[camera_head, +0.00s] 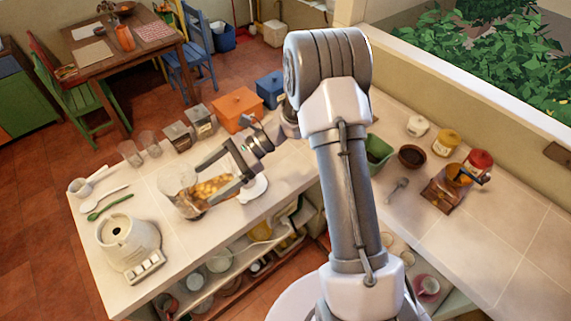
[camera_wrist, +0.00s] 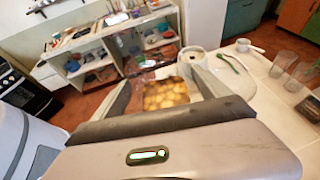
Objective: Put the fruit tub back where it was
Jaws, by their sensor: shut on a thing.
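My gripper (camera_head: 206,184) is shut on the fruit tub (camera_head: 216,187), a clear container with yellow-orange fruit pieces, and holds it over the left counter. In the wrist view the tub (camera_wrist: 166,95) sits between the two fingers, with fruit still in it. A white lid-like disc (camera_head: 256,189) lies on the counter beside the gripper.
A white blender base (camera_head: 128,240) stands at the near left, with a green spoon (camera_head: 108,205) and a white spoon behind it. Glasses (camera_head: 130,153), canisters (camera_head: 178,136) and an orange box (camera_head: 238,108) line the back edge. Open counter lies left of the jar.

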